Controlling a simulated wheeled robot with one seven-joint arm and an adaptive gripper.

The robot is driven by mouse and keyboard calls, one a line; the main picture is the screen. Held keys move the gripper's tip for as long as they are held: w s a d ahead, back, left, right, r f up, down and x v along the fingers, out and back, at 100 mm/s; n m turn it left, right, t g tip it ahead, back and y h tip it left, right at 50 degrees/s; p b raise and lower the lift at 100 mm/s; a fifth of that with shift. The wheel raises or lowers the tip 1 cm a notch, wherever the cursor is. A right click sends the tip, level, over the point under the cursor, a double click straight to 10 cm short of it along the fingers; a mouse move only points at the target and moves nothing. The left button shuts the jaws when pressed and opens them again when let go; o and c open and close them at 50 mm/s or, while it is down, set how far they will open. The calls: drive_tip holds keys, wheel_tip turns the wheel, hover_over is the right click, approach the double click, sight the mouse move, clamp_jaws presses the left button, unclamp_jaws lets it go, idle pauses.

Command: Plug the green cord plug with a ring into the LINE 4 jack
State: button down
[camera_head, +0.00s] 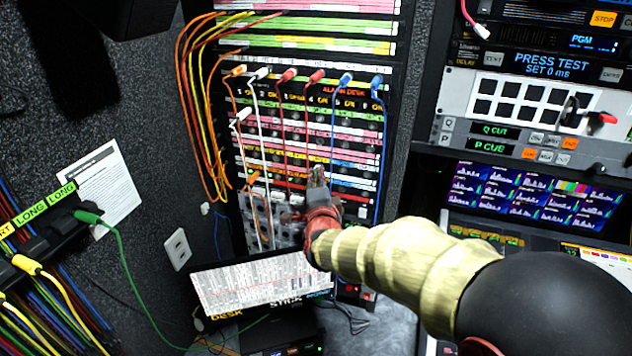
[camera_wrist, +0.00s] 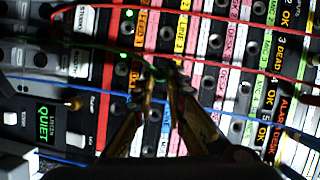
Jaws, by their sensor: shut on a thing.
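My gripper (camera_head: 318,178) is in front of the lower rows of the patch panel (camera_head: 389,100). In the wrist view my gripper (camera_wrist: 162,82) is shut on a small green plug (camera_wrist: 159,73), mostly hidden between the fingertips. A thin green cord (camera_wrist: 100,47) runs from it to the left. Its tip is close to the panel face; I cannot tell whether it touches a jack, and no ring can be made out. Jack holes with pink, yellow and white label strips surround it. I cannot pick out the LINE 4 label surely.
Red cords (camera_wrist: 215,16) and blue cords (camera_wrist: 55,88) cross the panel near my fingers. Another green plug (camera_head: 88,217) sits in a cord rack at left. A tilted labelled panel (camera_head: 262,284) stands below my gripper. Monitors (camera_head: 530,197) are at right.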

drive_tip(key=c, duration=1.7)
unclamp_jaws()
drive_tip(key=shift+c, duration=0.2)
drive_tip(key=s, duration=1.2)
drive_tip(key=shift+d+r, duration=0.25)
drive_tip(key=shift+r, duration=0.2)
